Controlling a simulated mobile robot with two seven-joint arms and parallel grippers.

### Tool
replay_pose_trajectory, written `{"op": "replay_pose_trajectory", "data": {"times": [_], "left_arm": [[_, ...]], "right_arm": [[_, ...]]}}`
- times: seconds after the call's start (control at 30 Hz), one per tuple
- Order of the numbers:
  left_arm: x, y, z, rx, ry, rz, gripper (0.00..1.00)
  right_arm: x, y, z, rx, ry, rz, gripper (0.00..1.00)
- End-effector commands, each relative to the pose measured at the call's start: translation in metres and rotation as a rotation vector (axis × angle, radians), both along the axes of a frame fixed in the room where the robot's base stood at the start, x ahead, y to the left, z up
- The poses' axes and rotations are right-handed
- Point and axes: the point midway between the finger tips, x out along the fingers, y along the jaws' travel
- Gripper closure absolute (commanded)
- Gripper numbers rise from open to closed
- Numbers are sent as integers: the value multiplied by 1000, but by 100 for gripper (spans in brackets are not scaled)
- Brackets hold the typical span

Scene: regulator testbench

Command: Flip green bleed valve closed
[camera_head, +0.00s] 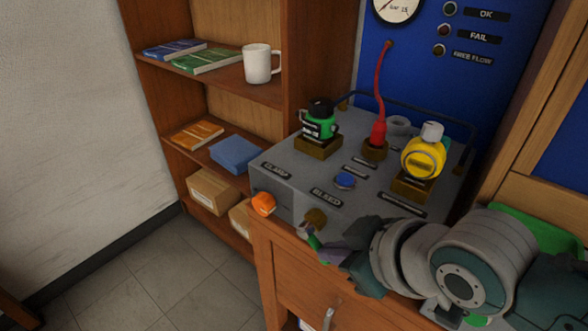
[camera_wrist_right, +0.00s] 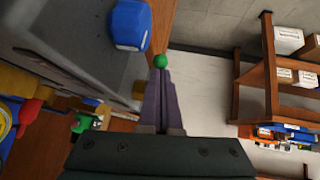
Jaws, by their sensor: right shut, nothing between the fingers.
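The bleed valve has a brass body (camera_head: 315,218) on the front face of the grey bench, below the BLEED label. A small green end (camera_head: 313,241) shows beneath it. My right gripper (camera_head: 322,252) is at the front of the bench, close to this green end. In the wrist view, my right gripper's fingers (camera_wrist_right: 160,78) are shut together with nothing between them. A round green knob (camera_wrist_right: 160,61) appears right at their tips; I cannot tell whether they touch it. The lever's exact angle is hard to make out. My left gripper is not in view.
An orange knob (camera_head: 263,204) is left of the valve. A shelf with a mug (camera_head: 258,65) stands left. The floor (camera_head: 130,275) is clear.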

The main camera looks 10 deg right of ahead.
Motion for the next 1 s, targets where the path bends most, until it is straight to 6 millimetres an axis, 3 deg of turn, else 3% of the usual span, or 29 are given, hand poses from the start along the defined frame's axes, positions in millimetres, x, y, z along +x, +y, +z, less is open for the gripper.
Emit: {"op": "replay_pose_trajectory", "data": {"times": [0.27,0.63,1.0], "left_arm": [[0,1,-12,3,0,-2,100],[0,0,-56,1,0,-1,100],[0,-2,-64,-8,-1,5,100]], "right_arm": [[0,0,-7,41,-52,0,100],[1,0,-27,203,-261,2,100],[7,5,-33,216,-278,1,100]]}}
